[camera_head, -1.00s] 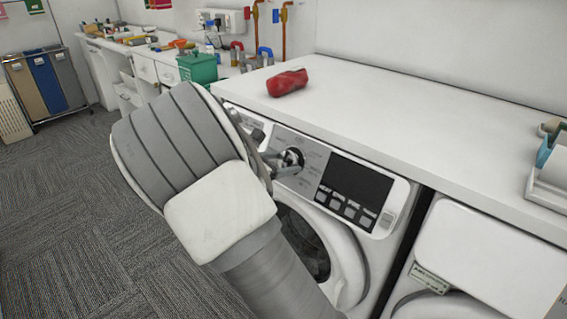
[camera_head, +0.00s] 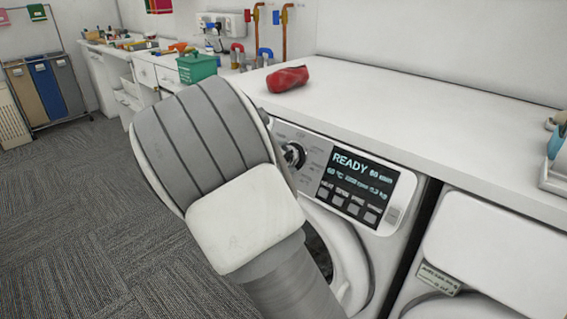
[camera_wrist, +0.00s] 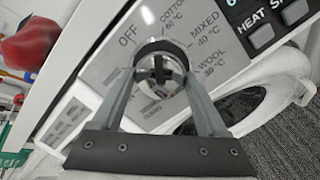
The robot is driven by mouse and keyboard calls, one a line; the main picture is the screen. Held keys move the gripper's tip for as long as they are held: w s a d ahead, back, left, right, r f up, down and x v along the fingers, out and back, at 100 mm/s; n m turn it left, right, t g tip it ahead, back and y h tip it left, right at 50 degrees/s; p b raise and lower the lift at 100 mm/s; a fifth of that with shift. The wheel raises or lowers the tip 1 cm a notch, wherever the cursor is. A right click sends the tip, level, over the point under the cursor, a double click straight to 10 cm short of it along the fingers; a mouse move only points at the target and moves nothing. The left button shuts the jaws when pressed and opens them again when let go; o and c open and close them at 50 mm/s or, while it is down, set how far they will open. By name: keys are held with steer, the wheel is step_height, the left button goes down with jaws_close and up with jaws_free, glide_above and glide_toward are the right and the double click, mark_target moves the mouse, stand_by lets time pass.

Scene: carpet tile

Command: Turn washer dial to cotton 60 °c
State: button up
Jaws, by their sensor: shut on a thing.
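The washer (camera_head: 411,232) stands under a white worktop. Its round dial (camera_head: 293,155) shows just right of my arm in the head view. The dial also shows in the wrist view (camera_wrist: 160,62), with my gripper's two fingers (camera_wrist: 160,77) shut on it from both sides. Around it I read OFF, COTTON 60 °C, MIXED 40 °C and WOOL 30 °C; lower labels are too small to read. The pointer's exact direction is unclear between the fingers. The display (camera_head: 355,176) is lit and reads READY, 60 min and 60 °C. My wrist hides the panel's left part.
A red bundle (camera_head: 287,79) lies on the worktop (camera_head: 400,110) behind the dial. A green basket (camera_head: 197,67) stands further back. A second white machine (camera_head: 497,250) is at the right. Carpet floor (camera_head: 70,220) is clear at the left.

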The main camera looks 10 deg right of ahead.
steer(key=shift+m+b, duration=0.3)
steer(key=shift+m, duration=0.3)
steer(key=o, duration=1.3)
steer(key=shift+c, duration=0.2)
steer(key=p+v, duration=0.4)
steer(key=v, duration=1.3)
steer(key=shift+a, duration=0.25)
steer(key=shift+s, duration=0.1)
